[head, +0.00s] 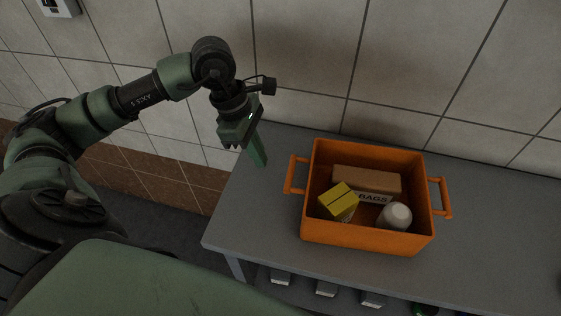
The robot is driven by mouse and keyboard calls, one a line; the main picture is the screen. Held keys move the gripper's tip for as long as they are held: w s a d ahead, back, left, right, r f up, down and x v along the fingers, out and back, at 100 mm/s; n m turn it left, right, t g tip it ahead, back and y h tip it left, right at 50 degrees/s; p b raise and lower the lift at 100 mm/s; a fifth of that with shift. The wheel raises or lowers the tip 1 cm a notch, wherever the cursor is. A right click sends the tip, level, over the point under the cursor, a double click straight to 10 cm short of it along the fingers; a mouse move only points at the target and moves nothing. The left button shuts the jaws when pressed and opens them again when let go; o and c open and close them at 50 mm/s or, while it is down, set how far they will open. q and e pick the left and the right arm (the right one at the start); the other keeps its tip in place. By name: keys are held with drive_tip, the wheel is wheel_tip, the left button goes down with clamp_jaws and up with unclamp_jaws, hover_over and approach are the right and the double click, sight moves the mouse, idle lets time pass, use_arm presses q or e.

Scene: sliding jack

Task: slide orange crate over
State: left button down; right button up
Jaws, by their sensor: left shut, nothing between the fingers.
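An orange crate (318,226) stands upright on a grey table (500,228), near the table's left end. It has a handle on its left side (292,174) and one on its right side (443,197). Inside lie a brown box marked "BAGS" (367,180), a yellow box (337,200) and a white bottle or jar (395,215). My left gripper (259,159) is shut and empty, pointing down over the table's left back corner. It is to the left of the crate and apart from its left handle. My right gripper is not in view.
A tiled wall (420,60) runs behind the table. Table surface is free to the right of the crate, and a narrower strip is free to its left. Several small items (326,289) sit below the table top. A white wall box (58,8) is at the upper left.

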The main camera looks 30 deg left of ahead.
use_arm(q)
drive_tip(key=d+f, duration=0.1)
drive_tip(key=w+d+p, duration=0.1)
drive_tip(key=d, duration=0.1)
drive_tip(key=d+f+p, duration=0.1)
drive_tip(key=shift+w+d+f, duration=0.2)
drive_tip(key=shift+d+f, duration=0.1)
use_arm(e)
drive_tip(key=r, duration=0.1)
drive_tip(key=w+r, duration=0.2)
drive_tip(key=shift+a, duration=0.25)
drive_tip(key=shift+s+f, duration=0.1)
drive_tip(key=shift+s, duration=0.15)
